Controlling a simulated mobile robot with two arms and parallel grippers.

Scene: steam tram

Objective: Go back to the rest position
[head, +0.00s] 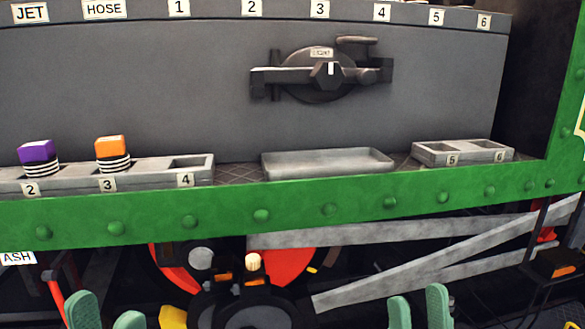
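My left gripper (105,314) is at the bottom edge of the head view, left of the middle. Its two green fingertips stand apart with nothing between them. My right gripper (418,308) is at the bottom edge, right of the middle. Its green fingertips are also apart, with a narrower gap, and empty. Both appear below the green beam in the picture and hold nothing. The rest of both arms is out of view.
A green riveted beam (262,214) crosses the view. Above it are a slotted rack (148,176) with purple (37,151) and orange (110,145) topped pieces, an empty grey tray (328,163), and an empty two-slot holder (463,151). Grey rods (400,270) run below.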

